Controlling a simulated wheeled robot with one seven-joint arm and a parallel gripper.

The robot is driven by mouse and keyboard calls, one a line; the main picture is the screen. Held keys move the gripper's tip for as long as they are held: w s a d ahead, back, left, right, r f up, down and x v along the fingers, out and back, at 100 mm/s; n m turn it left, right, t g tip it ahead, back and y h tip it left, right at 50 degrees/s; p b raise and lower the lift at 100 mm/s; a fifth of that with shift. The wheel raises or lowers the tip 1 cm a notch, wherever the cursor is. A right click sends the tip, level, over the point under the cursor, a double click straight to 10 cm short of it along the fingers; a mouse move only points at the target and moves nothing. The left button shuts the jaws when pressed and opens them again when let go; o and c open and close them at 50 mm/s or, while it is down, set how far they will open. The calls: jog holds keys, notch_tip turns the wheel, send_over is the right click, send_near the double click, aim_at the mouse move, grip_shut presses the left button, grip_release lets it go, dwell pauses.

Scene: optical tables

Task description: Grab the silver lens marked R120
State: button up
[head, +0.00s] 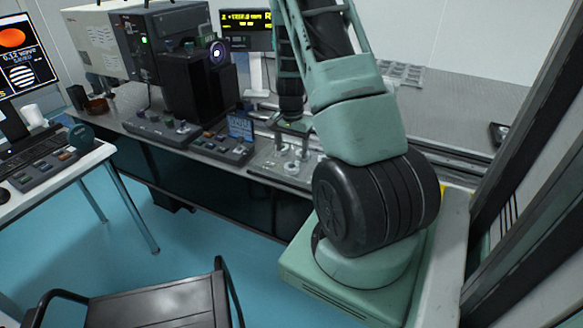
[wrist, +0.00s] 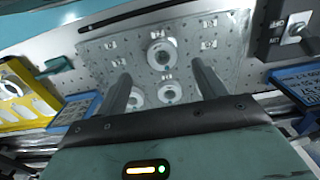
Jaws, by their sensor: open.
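Several round silver lenses sit on a pale perforated plate (wrist: 98,52). In the wrist view one larger silver lens (wrist: 160,54) lies at the middle, just beyond my fingertips. Two more silver lenses lie closer, one silver lens (wrist: 168,94) between the fingers and another silver lens (wrist: 136,98) beside the left finger. Small labels stand by them, but they are too small to read, so I cannot tell which is R120. My gripper (wrist: 161,80) is open and empty above the plate. In the head view my gripper (head: 293,126) hangs over the plate (head: 265,162).
A yellow holder (wrist: 22,113) and blue label card (wrist: 72,112) lie left of the plate. A dark block with a knob (wrist: 295,30) and a blue sign (wrist: 305,85) stand right.

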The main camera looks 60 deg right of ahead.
aim_at(291, 167)
jog(key=shift+w+f+p, duration=0.1)
jog(key=shift+f+p, duration=0.65)
jog(key=shift+f, duration=2.5)
jog(key=shift+c, duration=0.3)
jog(key=c, duration=1)
